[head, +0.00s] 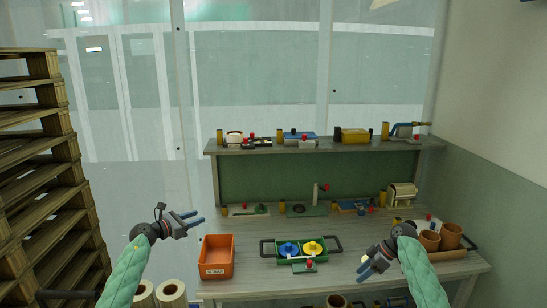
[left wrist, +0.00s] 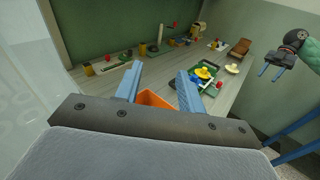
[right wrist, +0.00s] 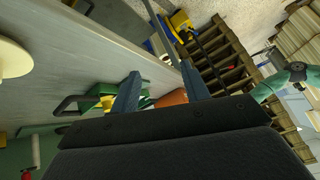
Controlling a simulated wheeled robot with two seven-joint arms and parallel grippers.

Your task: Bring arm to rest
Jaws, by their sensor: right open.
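My left gripper (head: 193,218) is in the air above and left of the orange bin (head: 216,259), near the left end of the workbench. In the left wrist view, its two blue fingers (left wrist: 158,85) stand apart with nothing between them but the bin behind. My right gripper (head: 368,268) is over the front right part of the bench, right of the green tray (head: 325,251). In the right wrist view, its fingers (right wrist: 160,85) are apart and hold nothing. Both arms are bent, with the grippers pointing inward.
The green tray holds a blue and a yellow round part. Brown pots (head: 451,236) stand at the bench's right end. A shelf (head: 320,145) with several small items runs along the back. Stacked wooden pallets (head: 38,165) rise at the left. White rolls (head: 172,292) are at the lower left.

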